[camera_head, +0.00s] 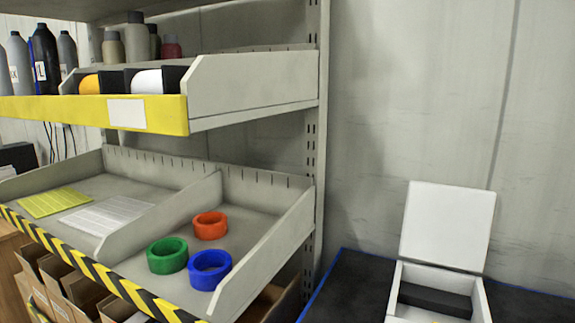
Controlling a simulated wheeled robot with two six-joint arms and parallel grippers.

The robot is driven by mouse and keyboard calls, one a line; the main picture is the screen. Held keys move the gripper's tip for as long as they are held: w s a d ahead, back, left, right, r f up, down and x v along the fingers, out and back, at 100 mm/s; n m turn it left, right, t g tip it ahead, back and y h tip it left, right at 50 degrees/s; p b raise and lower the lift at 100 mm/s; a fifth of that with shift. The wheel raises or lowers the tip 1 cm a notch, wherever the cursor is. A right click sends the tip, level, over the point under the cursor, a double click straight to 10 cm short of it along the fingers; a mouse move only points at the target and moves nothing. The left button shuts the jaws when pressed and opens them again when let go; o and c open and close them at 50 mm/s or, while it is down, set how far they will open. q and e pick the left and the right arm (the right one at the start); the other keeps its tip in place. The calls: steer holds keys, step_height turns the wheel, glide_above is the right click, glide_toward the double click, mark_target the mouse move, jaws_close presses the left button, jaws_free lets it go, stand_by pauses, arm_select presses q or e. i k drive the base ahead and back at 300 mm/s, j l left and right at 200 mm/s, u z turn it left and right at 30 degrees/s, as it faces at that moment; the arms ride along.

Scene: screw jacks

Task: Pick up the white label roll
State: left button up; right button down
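A white rounded thing (147,82), which looks like the white label roll, sits in the upper shelf bin behind the yellow front edge. Black pieces flank it, and its lower part is hidden by the bin's front. A similar orange-yellow one (90,83) sits to its left. Neither of my grippers is in view.
Bottles (45,60) stand on the upper shelf at left. The lower tray holds green (154,263), blue (194,271) and red-orange (197,228) rings, plus yellow (54,202) and white (107,214) sheets. An open white box (397,293) stands on a dark surface at right.

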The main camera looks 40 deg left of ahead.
mark_target(165, 80)
steer(key=u, duration=2.15)
